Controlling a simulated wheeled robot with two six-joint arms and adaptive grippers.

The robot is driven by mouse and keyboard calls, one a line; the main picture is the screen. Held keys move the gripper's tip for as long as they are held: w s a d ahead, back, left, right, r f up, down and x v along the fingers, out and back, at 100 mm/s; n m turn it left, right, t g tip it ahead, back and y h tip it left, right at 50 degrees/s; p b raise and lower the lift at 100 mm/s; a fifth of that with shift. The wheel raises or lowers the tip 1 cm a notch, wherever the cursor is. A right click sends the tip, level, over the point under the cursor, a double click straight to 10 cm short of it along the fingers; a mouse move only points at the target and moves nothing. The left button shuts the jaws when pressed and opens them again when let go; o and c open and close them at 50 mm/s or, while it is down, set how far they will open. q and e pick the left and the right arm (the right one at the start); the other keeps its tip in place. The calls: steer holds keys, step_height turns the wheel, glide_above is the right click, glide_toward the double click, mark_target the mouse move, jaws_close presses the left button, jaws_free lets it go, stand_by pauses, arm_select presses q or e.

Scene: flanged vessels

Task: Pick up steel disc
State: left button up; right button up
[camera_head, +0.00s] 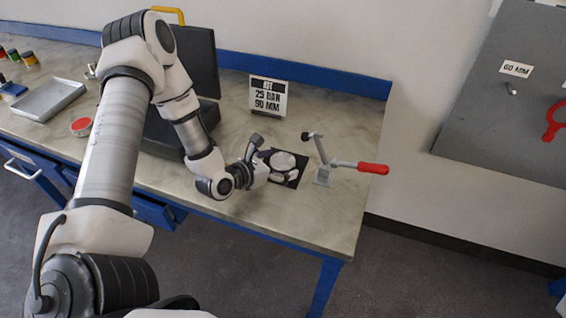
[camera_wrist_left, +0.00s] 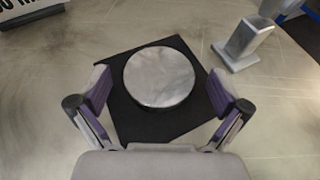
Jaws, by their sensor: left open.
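The steel disc (camera_head: 283,161) lies on a black square mat (camera_head: 297,175) near the right end of the bench. In the left wrist view the disc (camera_wrist_left: 159,76) is round and grey, flat on the black mat (camera_wrist_left: 150,121). My left gripper (camera_head: 274,166) is over the mat at the disc. In the left wrist view my left gripper (camera_wrist_left: 165,90) is open, with one purple-padded finger on each side of the disc and a gap between each finger and its edge. My right gripper is not in view.
A toggle clamp with a red handle (camera_head: 373,168) stands just right of the mat. A sign (camera_head: 268,97) reading 25 BAR 90 MM stands behind. An open black case (camera_head: 190,60) and a grey tray (camera_head: 48,99) are to the left. The bench's front right is clear.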

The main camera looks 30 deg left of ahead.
arm_select(q)
steer(key=shift+s+a, duration=0.1)
steer(key=c, duration=1.9)
steer(key=shift+r, duration=0.2)
